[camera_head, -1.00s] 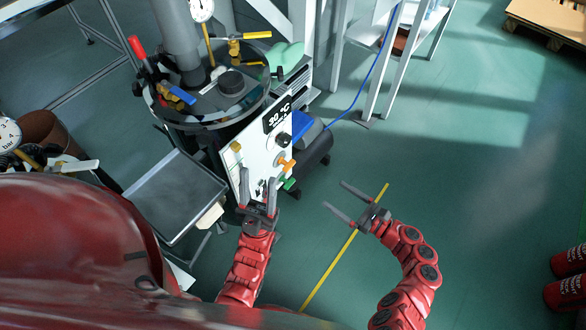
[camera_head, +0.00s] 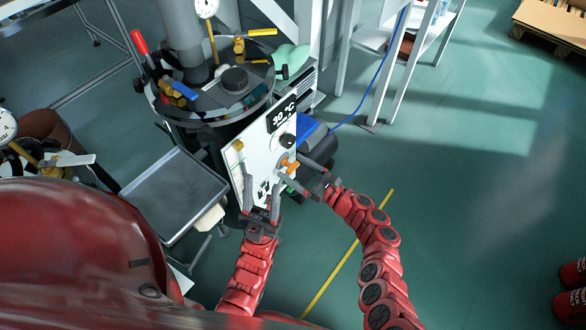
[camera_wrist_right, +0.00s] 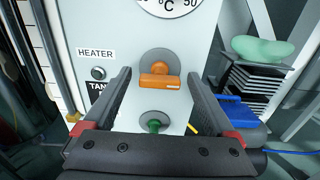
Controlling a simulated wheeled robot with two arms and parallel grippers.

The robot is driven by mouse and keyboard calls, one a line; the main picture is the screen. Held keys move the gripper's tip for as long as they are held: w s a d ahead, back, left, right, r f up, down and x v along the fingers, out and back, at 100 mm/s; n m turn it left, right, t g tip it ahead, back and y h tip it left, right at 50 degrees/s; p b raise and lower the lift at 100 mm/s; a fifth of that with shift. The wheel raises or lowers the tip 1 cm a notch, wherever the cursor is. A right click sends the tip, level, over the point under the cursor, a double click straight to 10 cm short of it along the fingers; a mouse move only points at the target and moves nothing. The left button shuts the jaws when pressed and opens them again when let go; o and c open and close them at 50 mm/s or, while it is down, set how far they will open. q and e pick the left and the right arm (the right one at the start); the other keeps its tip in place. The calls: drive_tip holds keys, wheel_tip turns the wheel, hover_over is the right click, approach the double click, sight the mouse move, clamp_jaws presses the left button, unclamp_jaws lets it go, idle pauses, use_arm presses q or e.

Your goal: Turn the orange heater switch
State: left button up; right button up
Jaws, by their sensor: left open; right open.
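The orange heater switch (camera_wrist_right: 160,80) is on the white panel (camera_head: 259,163), to the right of the HEATER label (camera_wrist_right: 96,54) in the right wrist view. Its handle lies level there. In the head view the orange switch (camera_head: 292,167) is partly hidden by my right gripper (camera_head: 298,174). My right gripper (camera_wrist_right: 158,96) is open, with its fingers to the left and right of the switch; I cannot tell whether they touch it. My left gripper (camera_head: 263,190) is open and empty in front of the panel's lower left part.
A green knob (camera_wrist_right: 155,122) sits below the orange switch, between my right fingers in the wrist view. A black knob (camera_head: 287,140) and a 30 °C display (camera_head: 283,113) are above it. A grey tray (camera_head: 175,192) stands left of the panel.

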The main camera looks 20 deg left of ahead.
drive_tip(key=shift+w+a, duration=0.15)
drive_tip(key=shift+a, duration=0.25)
drive_tip(key=shift+c, duration=0.3)
drive_tip(key=c, duration=1.3)
